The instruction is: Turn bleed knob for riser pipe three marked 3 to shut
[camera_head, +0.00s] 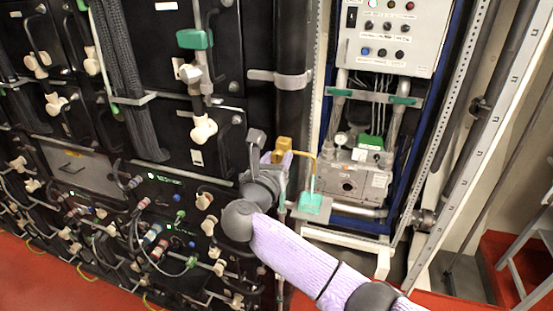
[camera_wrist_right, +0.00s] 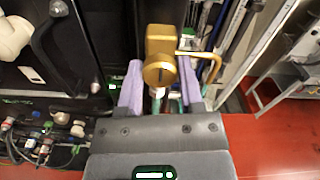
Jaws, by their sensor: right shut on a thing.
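A brass bleed valve (camera_head: 284,144) sits on the dark vertical riser pipe (camera_head: 291,105), with a bent brass spout going right and down. My right gripper (camera_head: 282,158) is at the valve from below. In the right wrist view, its two lavender fingers (camera_wrist_right: 161,80) stand either side of the round brass knob (camera_wrist_right: 160,71), shut on it. The valve body (camera_wrist_right: 160,38) and the spout (camera_wrist_right: 210,62) show beyond the fingers. No number 3 is legible on the pipe or knob. My left gripper is not in view.
A teal-green cup (camera_head: 311,203) hangs below the spout. A black battery rack with white knobs (camera_head: 204,129) and cables stands left. A grey control box (camera_head: 392,32) and pump unit (camera_head: 355,180) are right. A ladder (camera_head: 540,240) stands far right on the red floor.

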